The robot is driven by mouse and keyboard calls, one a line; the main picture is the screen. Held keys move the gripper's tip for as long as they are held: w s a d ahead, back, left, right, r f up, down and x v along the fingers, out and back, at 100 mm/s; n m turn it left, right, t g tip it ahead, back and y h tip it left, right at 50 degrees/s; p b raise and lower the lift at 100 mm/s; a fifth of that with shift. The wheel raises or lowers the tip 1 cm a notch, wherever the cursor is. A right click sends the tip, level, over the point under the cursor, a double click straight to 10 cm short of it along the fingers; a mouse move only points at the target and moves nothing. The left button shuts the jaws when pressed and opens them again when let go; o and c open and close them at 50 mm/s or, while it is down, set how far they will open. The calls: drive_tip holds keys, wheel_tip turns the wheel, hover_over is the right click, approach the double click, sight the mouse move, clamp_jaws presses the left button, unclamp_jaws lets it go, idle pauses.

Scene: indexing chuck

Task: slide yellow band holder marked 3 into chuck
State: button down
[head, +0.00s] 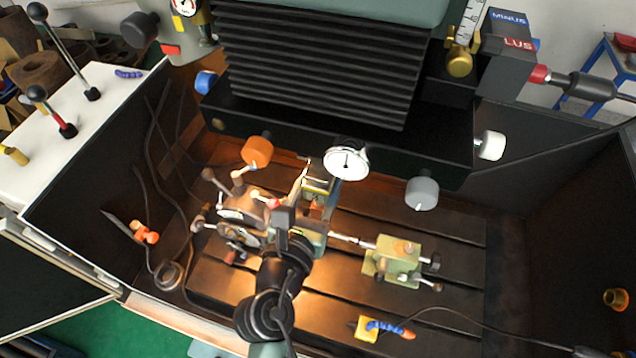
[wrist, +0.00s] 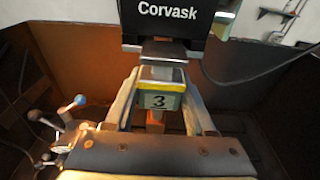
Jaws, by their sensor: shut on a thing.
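The holder marked 3 (wrist: 160,101) shows in the wrist view, with a yellow band above its number plate. My gripper (wrist: 161,84) is shut on it, one finger on each side. The holder's far end points toward a black block labelled Corvask (wrist: 163,16), with a grey part under it; I cannot tell whether they touch. In the head view the holder's yellow band (head: 318,186) shows just left of the white dial gauge, and my gripper (head: 306,200) is partly hidden by my wrist. I cannot clearly identify the chuck's opening.
A device with discs and ball-ended levers (head: 240,222) stands close left of my gripper. A pale green block with handles (head: 398,258) is to the right. The dial gauge (head: 346,162) is close behind. The slotted bed (head: 455,255) is clear at far right.

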drive_tip(key=shift+w+d+r+p, duration=0.1)
drive_tip(key=shift+w+d+p, duration=0.15)
drive_tip(key=shift+w, duration=0.4)
drive_tip(key=shift+w+d+r+p, duration=0.1)
drive_tip(key=shift+w+d+p, duration=0.1)
drive_tip(key=shift+w, duration=0.45)
drive_tip(key=shift+w+d+r+p, duration=0.1)
drive_tip(key=shift+w+d+p, duration=0.15)
drive_tip(key=shift+w, duration=0.4)
idle(0.5)
drive_tip(key=shift+w, duration=0.35)
drive_tip(key=shift+w+d+p, duration=0.25)
drive_tip(key=shift+w+p, duration=0.1)
drive_tip(key=shift+w, duration=0.3)
drive_tip(key=shift+w+d, duration=0.1)
drive_tip(key=shift+w, duration=0.2)
idle(0.4)
drive_tip(key=shift+c, duration=0.8)
unclamp_jaws()
drive_tip(key=shift+f, duration=0.15)
drive_tip(key=b+v, duration=0.3)
drive_tip(key=v, duration=1)
drive_tip(key=shift+s+b, duration=0.1)
drive_tip(key=shift+b, duration=0.3)
